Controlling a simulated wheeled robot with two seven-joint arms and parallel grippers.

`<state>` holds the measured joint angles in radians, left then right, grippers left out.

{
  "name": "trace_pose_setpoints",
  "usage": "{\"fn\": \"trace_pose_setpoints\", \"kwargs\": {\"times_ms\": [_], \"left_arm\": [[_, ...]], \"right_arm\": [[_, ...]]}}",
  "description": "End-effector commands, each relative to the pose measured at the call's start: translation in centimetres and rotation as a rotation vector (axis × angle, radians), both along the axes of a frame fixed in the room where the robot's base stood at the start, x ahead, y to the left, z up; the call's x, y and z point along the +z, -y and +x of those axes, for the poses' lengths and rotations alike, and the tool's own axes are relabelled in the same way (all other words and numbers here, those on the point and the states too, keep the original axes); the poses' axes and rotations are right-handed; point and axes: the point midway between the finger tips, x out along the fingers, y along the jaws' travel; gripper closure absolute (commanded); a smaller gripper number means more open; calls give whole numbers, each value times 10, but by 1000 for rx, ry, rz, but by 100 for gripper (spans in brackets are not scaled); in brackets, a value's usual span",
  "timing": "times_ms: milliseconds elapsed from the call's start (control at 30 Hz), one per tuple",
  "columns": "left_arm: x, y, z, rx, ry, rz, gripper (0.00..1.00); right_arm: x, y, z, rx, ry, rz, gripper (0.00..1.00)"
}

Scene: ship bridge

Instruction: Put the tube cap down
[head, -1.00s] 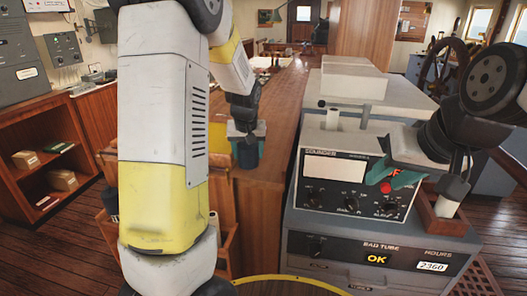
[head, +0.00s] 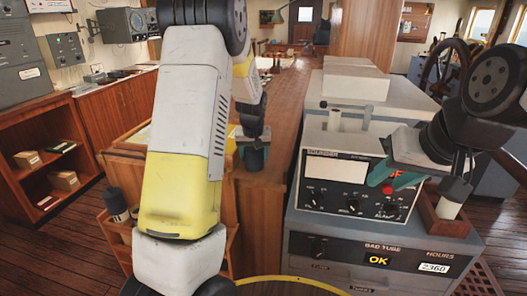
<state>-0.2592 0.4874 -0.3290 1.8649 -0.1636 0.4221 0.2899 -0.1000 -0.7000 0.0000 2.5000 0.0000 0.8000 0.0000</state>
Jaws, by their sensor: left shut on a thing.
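A dark blue-grey cylinder, which looks like the tube cap (head: 254,158), is at the wooden counter left of the tester. My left gripper (head: 254,140) is shut on it from above, with teal finger pads at its sides. I cannot tell whether the cap touches the counter. My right gripper (head: 398,177) is in front of the tester's panel, its teal fingers near a red knob; its jaw gap is unclear.
The grey tube tester (head: 345,225) fills the right centre, its lower display reading OK. A white tube (head: 449,207) stands in a wooden holder at its right. Another dark cylinder (head: 115,205) stands in a wooden rack at left. The counter behind is largely clear.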

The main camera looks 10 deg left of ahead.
Motion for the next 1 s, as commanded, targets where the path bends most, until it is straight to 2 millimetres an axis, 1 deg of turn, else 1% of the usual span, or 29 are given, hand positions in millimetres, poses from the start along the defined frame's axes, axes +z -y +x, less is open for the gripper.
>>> {"fn": "trace_pose_setpoints", "kwargs": {"times_ms": [33,67,100,167,467,567,667,1000], "left_arm": [[-2,0,0,0,-1,0,78],[-2,0,0,0,-1,0,34],[-2,0,0,0,0,0,26],[-2,0,0,0,-1,0,16],[-1,0,0,0,0,0,16],[5,0,-1,0,1,-1,16],[18,1,-5,0,3,0,16],[84,6,-33,-2,3,-1,16]], "right_arm": [[0,0,0,0,0,0,64],[0,0,0,0,0,0,64],[0,0,0,0,0,0,64],[0,0,0,0,0,0,64],[0,0,0,0,0,0,64],[0,0,0,0,0,0,64],[0,0,0,0,0,0,64],[0,0,0,0,0,0,64]]}}
